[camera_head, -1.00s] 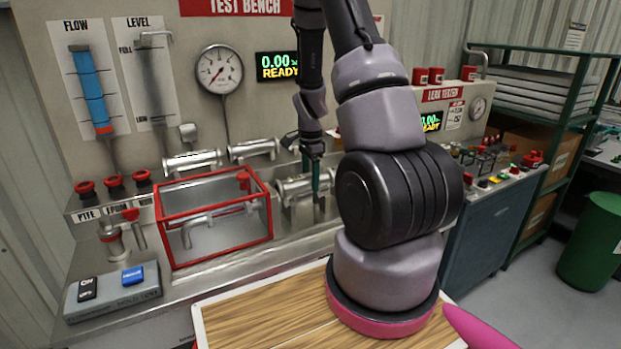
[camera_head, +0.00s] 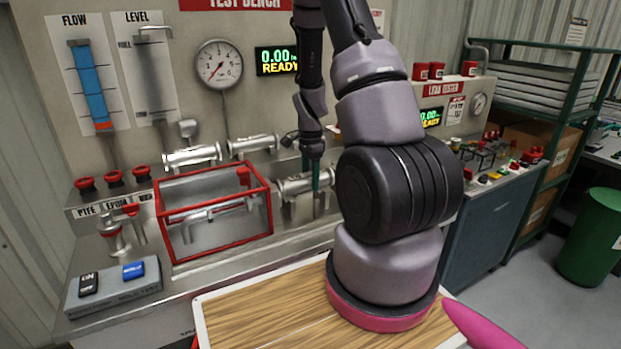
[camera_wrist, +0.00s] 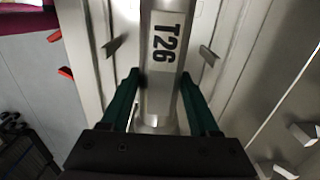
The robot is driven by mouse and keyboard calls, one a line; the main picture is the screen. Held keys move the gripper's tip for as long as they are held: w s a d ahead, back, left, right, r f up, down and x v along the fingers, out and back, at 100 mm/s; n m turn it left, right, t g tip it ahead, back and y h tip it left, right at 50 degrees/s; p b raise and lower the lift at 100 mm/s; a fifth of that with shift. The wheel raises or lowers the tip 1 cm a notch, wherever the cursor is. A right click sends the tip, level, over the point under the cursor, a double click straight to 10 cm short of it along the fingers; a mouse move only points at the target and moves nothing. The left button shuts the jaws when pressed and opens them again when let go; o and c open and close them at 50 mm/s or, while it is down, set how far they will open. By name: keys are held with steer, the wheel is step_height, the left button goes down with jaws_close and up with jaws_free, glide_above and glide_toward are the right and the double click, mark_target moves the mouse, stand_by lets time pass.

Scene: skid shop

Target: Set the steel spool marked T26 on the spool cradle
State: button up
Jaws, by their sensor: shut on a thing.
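The steel spool marked T26 (camera_wrist: 162,60) is a grey metal pipe piece. In the wrist view it lies between the green fingers of my gripper (camera_wrist: 165,95), its label facing the camera. In the head view the spool (camera_head: 303,184) is at the bench, right of the red-framed box, and my gripper (camera_head: 317,178) is shut on it from above. My arm hides part of this area. Small metal tabs (camera_wrist: 208,55) show on both sides of the spool in the wrist view. I cannot tell whether they belong to the spool cradle or touch the spool.
The red-framed clear box (camera_head: 271,208) stands left of the held spool. Two other spools (camera_head: 192,157) (camera_head: 253,146) lie behind it. Red-capped fittings (camera_head: 114,178) and a grey switch box (camera_head: 115,292) are at left. A wooden board (camera_head: 255,310) is in front.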

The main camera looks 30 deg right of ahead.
steer(key=shift+f, duration=0.85)
stand_by(0.4)
steer(key=o, duration=1.1)
steer(key=shift+o, duration=0.2)
steer(key=shift+o, duration=0.5)
steer(key=shift+r, duration=0.2)
steer(key=shift+r, duration=1.3)
steer(key=shift+r, duration=0.1)
steer(key=shift+r, duration=2.95)
